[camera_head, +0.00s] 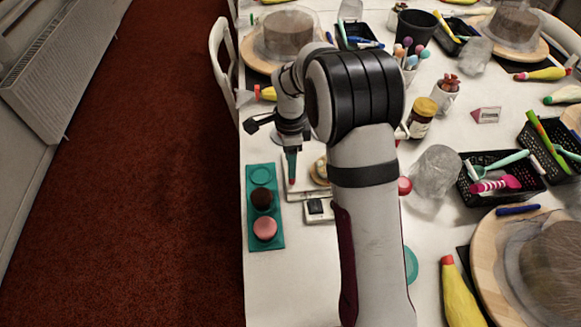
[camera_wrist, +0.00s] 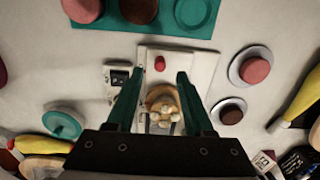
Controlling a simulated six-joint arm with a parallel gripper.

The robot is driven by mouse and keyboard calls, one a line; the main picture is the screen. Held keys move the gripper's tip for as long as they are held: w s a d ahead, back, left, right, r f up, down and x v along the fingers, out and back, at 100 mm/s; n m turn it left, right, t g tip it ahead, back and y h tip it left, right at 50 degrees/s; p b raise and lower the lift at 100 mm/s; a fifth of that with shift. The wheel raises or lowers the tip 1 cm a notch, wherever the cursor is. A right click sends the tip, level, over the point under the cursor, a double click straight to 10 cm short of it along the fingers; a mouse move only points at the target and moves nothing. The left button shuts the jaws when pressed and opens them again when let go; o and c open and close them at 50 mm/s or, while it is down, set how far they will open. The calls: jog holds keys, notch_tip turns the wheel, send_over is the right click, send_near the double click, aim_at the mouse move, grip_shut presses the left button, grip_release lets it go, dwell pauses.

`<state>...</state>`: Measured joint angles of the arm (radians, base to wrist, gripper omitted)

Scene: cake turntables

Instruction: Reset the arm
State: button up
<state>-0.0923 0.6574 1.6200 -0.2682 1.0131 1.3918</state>
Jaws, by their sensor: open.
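My gripper (camera_head: 290,165) hangs over the left part of the white table, with teal fingers pointing down. In the wrist view my gripper (camera_wrist: 158,76) is open, its two fingers apart. Between them in that view show a small round tan item with pale pieces on top (camera_wrist: 162,103) and a white board (camera_wrist: 203,62) with a small red piece (camera_wrist: 160,63). Nothing is seen gripped. My arm covers part of this area in the head view.
A teal tray (camera_head: 251,207) left of my gripper holds a brown and a pink round piece; one round spot is empty. A small device with a dark display (camera_head: 317,207) lies nearby. Brush cup, jar (camera_head: 421,118), black baskets (camera_head: 502,200) and turntables crowd the right. Red carpet lies left.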

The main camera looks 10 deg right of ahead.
notch_tip(320, 180, up, 2)
jog(key=shift+r, duration=0.15)
dwell(0.3)
jog(key=s+d+r+n, duration=0.1)
jog(key=s+r+n, duration=0.3)
jog(key=s+r, duration=0.5)
jog(key=s+r+n+y, duration=0.1)
jog(key=s+n, duration=0.7)
jog(key=s, duration=1.4)
jog(key=shift+a+y, duration=0.15)
jog(key=shift+y, duration=0.25)
